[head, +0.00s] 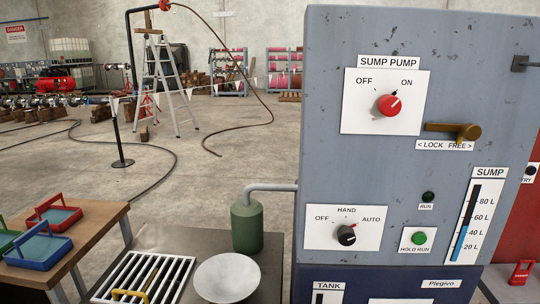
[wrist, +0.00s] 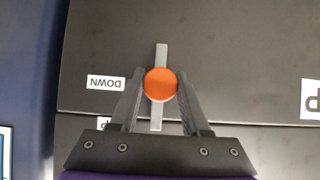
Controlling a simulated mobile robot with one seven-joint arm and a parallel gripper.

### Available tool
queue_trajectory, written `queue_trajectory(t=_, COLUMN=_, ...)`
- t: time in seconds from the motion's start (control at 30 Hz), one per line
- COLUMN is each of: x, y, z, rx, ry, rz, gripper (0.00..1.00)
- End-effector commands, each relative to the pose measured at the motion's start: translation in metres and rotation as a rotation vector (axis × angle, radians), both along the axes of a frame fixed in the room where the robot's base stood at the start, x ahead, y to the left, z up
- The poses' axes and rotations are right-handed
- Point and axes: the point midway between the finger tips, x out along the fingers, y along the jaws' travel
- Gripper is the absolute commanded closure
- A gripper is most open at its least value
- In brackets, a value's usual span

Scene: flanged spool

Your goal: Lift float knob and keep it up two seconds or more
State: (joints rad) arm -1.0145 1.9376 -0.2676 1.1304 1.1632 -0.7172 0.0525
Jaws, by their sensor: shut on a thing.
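The float knob (wrist: 160,84) is a round orange cap seen from above in the wrist view. It sits over a thin grey bar (wrist: 162,55) that runs up and down the picture across a dark panel. My gripper (wrist: 160,78) is shut on the knob, with one grey finger on its left and one on its right. The knob's underside is hidden, so I cannot tell its height above the panel. Neither the knob nor my gripper shows in the head view.
A DOWN label (wrist: 105,84) lies left of the knob; a cut-off label (wrist: 311,100) is at the right. The head view shows a grey SUMP PUMP cabinet (head: 330,180), a green canister (head: 246,228), a round plate (head: 227,280) and a white grating (head: 178,272).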

Motion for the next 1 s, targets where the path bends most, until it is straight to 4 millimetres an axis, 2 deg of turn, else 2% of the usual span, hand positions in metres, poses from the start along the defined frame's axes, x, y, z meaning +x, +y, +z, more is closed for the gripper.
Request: queue_trajectory(t=1.0, x=0.0, y=0.0, z=0.04, rx=0.0, ry=0.0, rz=-0.001, gripper=1.0)
